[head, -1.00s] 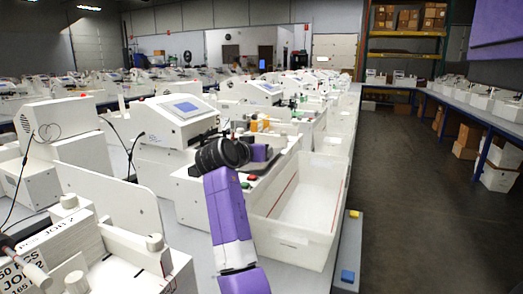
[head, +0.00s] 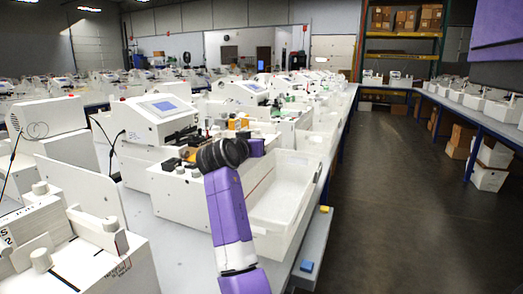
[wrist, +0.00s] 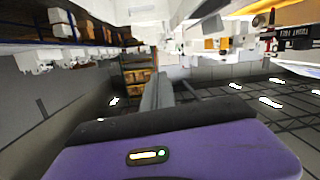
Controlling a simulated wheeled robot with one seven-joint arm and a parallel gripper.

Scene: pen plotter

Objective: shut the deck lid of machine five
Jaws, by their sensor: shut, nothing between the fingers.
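The nearest whole white machine (head: 158,121) has a blue screen and a low deck (head: 184,167) with dark and red parts on it. My gripper shows in the wrist view (wrist: 157,92) as grey fingers closed together, with nothing held. In the head view my black wrist joint covers part of the deck and hides the fingers.
A long white open bin (head: 287,195) stands right of the deck, near the bench edge. A blue block (head: 307,266) and a yellow block (head: 324,209) sit on that edge. The aisle floor (head: 400,200) at right is clear. More machines line the bench behind.

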